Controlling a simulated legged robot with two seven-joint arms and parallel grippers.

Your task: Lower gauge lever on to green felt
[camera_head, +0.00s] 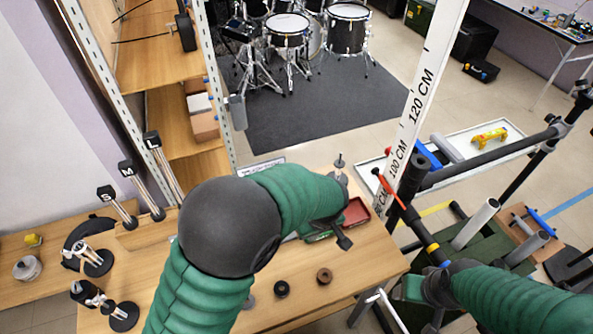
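A green-lined tray (318,237) lies on the wooden table; my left arm partly covers it, and I cannot tell whether its green surface is felt. A red-lined tray (356,212) is beside it. My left gripper (343,238) is over these trays, with its dark fingers small and partly hidden. A thin red lever (388,187) sticks out by a dark post in front of the white height scale; I cannot tell whether it is the gauge lever. My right gripper (412,290) is low at the right, near the table's right edge, and its fingers are unclear.
Dark round pieces (281,289) and a brown ring (324,276) lie on the table front. Stands marked S, M and L (106,192) are at the left. The white scale (424,90) and black rack bars (488,158) rise at the right.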

